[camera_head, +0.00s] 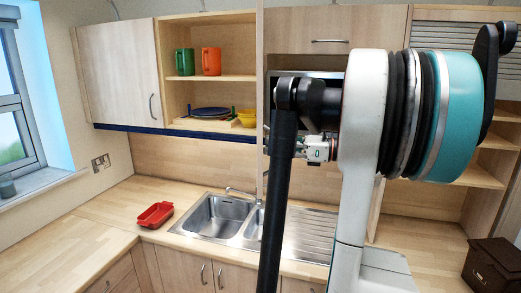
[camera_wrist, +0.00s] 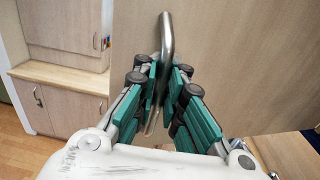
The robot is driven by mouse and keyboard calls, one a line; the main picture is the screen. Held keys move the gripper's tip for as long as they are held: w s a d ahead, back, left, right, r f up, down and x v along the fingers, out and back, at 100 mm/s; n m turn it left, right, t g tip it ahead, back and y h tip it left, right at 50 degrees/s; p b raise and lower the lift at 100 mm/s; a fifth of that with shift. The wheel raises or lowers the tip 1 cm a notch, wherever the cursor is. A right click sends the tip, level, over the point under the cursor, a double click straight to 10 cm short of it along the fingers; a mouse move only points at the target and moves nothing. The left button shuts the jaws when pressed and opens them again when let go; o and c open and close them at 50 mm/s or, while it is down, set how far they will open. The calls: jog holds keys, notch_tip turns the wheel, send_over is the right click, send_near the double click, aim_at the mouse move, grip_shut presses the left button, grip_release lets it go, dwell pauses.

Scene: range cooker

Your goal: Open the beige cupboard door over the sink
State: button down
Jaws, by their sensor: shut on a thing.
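The beige cupboard door (camera_head: 260,80) over the sink (camera_head: 215,215) shows nearly edge-on in the head view, swung out from the cupboard. The cupboard's shelves stand exposed to its left. In the wrist view the door's flat beige face (camera_wrist: 235,45) fills the upper right. Its metal bar handle (camera_wrist: 166,38) runs upright between the green finger pads of my gripper (camera_wrist: 161,85). My gripper is shut on this handle. In the head view my arm hides most of my gripper and the handle.
The open compartment holds a green mug (camera_head: 184,62), an orange mug (camera_head: 211,61), blue plates (camera_head: 211,112) and a yellow bowl (camera_head: 247,118). A closed cupboard door (camera_head: 118,70) is at left. A red dish (camera_head: 155,215) lies on the worktop (camera_head: 75,240). A dark box (camera_head: 492,265) stands at right.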

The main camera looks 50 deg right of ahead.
jog(key=shift+s+d, duration=0.65)
jog(key=shift+s, duration=0.1)
jog(key=c, duration=2)
grip_release()
jog(key=shift+o, duration=0.2)
jog(key=v, duration=1.2)
jog(key=shift+a, duration=0.1)
